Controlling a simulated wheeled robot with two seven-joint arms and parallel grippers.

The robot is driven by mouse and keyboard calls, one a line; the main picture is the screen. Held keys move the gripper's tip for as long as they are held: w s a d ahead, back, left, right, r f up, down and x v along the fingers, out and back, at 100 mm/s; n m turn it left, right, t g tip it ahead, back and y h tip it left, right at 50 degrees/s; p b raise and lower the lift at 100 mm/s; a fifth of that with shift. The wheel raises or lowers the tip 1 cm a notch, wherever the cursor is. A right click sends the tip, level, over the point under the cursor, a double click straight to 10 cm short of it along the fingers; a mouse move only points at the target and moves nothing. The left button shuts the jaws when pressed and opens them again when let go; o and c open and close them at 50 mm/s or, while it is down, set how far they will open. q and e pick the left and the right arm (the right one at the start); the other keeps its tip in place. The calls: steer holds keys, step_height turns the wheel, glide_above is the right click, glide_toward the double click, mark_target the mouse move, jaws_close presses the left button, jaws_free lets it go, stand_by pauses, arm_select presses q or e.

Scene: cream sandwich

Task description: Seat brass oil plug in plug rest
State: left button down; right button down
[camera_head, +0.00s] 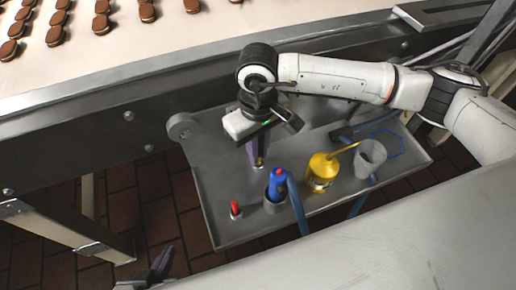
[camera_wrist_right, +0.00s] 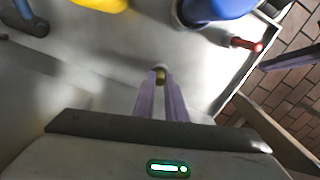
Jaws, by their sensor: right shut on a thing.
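My right gripper (camera_head: 257,165) points down over the grey metal tray (camera_head: 225,180), left of the yellow oil can. In the right wrist view, its two purple fingers (camera_wrist_right: 161,88) are closed on the small brass oil plug (camera_wrist_right: 160,77). A small pale rim shows just beyond the plug at the fingertips and may be the plug rest. I cannot tell whether the plug is inside it or above it. In the head view the fingers largely hide the plug. My left gripper (camera_head: 160,264) shows only as dark fingers at the lower left, away from the tray; its opening is unclear.
On the tray stand a blue-topped tool in a holder (camera_head: 277,184), a red-tipped item (camera_head: 235,208), a yellow oil can (camera_head: 321,172) and a grey cup (camera_head: 369,157). Behind is a conveyor (camera_head: 200,50) with brown biscuits.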

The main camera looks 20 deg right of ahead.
steer(key=shift+f, duration=0.15)
steer(key=c, duration=2.2)
jaws_free()
steer(key=shift+b, duration=0.3)
steer(key=o, duration=0.4)
steer(key=shift+r+p, duration=0.3)
steer(key=shift+p, duration=0.15)
step_height(320, 180, up, 12)
